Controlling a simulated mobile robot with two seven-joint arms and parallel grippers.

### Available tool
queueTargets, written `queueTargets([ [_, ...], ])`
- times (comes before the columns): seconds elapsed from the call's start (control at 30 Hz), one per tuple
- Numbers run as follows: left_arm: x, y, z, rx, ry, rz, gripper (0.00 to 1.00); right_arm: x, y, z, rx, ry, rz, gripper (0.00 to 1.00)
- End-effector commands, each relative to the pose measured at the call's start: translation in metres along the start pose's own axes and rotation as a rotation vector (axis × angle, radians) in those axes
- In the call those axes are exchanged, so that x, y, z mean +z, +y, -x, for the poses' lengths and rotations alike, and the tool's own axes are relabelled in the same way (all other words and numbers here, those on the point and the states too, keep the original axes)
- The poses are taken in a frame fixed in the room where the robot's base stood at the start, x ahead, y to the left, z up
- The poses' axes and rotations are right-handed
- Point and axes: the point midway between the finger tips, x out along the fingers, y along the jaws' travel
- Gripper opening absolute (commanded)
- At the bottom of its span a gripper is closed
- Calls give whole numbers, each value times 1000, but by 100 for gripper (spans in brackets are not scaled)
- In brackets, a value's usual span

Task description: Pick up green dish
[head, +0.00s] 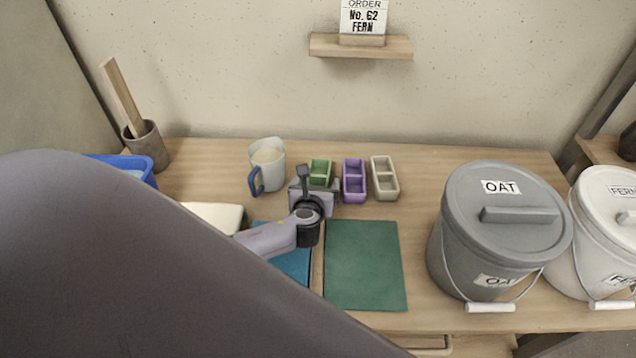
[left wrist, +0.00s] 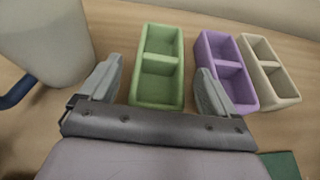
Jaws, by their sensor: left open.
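The green dish (head: 320,168) is a small two-compartment tray on the table, partly hidden by my left gripper in the head view. In the left wrist view the green dish (left wrist: 159,68) lies ahead, with its near end between the fingers. My left gripper (left wrist: 160,82) is open and empty, one finger on each side of the dish's near part, with visible gaps. In the head view my left gripper (head: 314,184) is just in front of the dish. I cannot tell its height above the table. My right gripper is not in view.
A purple dish (head: 354,181) and a beige dish (head: 384,178) stand close on the right. A pitcher (head: 268,166) with a blue handle is on the left. A green mat (head: 364,265) lies in front. A grey OAT bucket (head: 497,235) and a white FERN bucket (head: 603,232) stand right.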

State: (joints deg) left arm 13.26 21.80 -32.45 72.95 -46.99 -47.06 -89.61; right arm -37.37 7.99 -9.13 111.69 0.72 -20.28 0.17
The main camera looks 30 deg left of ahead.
Motion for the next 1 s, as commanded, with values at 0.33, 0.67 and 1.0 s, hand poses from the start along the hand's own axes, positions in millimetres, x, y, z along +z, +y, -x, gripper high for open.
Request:
queueTargets([
  [0.33, 0, 0, -19, 0, 1, 0, 90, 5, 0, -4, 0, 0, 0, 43],
  [0.67, 0, 0, -19, 0, 0, 0, 25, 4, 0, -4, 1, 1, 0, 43],
  [1.0, 5, 0, -17, 0, -3, 0, 23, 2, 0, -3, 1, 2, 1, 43],
])
